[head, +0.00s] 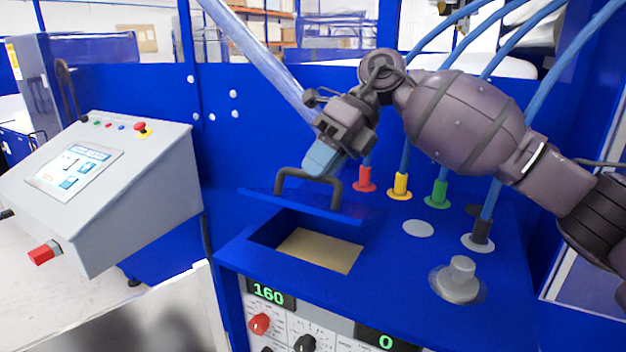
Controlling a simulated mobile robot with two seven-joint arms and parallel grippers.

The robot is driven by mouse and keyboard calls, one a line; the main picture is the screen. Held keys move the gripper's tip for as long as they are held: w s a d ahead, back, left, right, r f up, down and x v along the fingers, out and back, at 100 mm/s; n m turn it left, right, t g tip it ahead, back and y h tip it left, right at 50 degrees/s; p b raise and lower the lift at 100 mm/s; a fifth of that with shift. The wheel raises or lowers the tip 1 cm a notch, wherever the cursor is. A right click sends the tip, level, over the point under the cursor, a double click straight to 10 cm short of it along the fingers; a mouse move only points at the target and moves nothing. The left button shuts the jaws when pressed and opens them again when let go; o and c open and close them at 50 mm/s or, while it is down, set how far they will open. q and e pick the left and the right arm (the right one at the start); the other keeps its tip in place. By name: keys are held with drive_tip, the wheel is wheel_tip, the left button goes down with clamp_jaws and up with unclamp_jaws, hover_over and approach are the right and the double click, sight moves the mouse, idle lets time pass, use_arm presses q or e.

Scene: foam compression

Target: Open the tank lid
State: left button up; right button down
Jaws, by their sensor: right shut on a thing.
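The blue tank lid (290,205) is raised at the back of the tank opening (318,250), tilted a little. A dark arched handle (300,173) stands on it. My right gripper (322,160) comes down from the upper right and is shut on the lid handle. The fingers hide part of the handle's top. Through the uncovered opening a tan surface shows inside the tank. My left gripper is not in view.
Red, yellow and green hose fittings (400,186) with blue hoses stand behind the opening. A grey knob (458,278) sits at the right of the blue top. A grey control console (105,185) with a screen stands at the left.

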drive_tip(key=shift+w+d+r+g+y, duration=0.2)
drive_tip(key=shift+w+r+g, duration=0.15)
drive_tip(key=shift+w+r, duration=0.15)
drive_tip(key=shift+w+d+r+g+y, duration=0.2)
drive_tip(key=shift+w+r+g, duration=0.2)
drive_tip(key=shift+w, duration=0.1)
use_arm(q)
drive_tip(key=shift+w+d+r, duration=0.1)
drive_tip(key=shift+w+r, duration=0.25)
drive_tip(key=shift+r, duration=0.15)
use_arm(e)
drive_tip(key=shift+w+d+r, duration=0.1)
drive_tip(key=shift+w, duration=0.1)
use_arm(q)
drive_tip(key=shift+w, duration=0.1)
use_arm(e)
drive_tip(key=c, duration=1.1)
unclamp_jaws()
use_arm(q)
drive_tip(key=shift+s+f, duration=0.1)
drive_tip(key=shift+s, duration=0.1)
